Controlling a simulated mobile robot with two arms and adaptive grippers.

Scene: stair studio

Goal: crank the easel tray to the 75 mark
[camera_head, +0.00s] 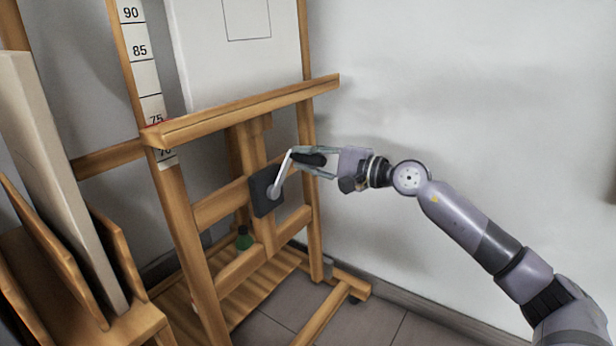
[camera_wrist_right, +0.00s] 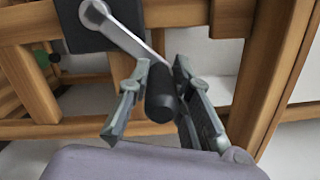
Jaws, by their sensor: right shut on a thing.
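The wooden easel's tray (camera_head: 245,107) crosses the frame. Its left end, with a small red mark at the edge, lies against the numbered scale (camera_head: 145,75) at about the 75 mark, partly hiding that number. The metal crank (camera_head: 282,175) rises from a dark square plate (camera_head: 262,194) below the tray. My right gripper (camera_head: 312,158) is shut on the black crank handle, coming from the right. In the right wrist view the dark handle (camera_wrist_right: 161,95) lies between the two fingers, with the crank arm (camera_wrist_right: 122,35) running up left to its hub. My left gripper is not in view.
A white canvas (camera_head: 235,60) stands on the tray. A wooden rack with a pale panel (camera_head: 60,170) stands at the left. A green object (camera_head: 244,238) sits low inside the easel. The easel's foot (camera_head: 345,283) reaches right; open wall lies beyond my right arm.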

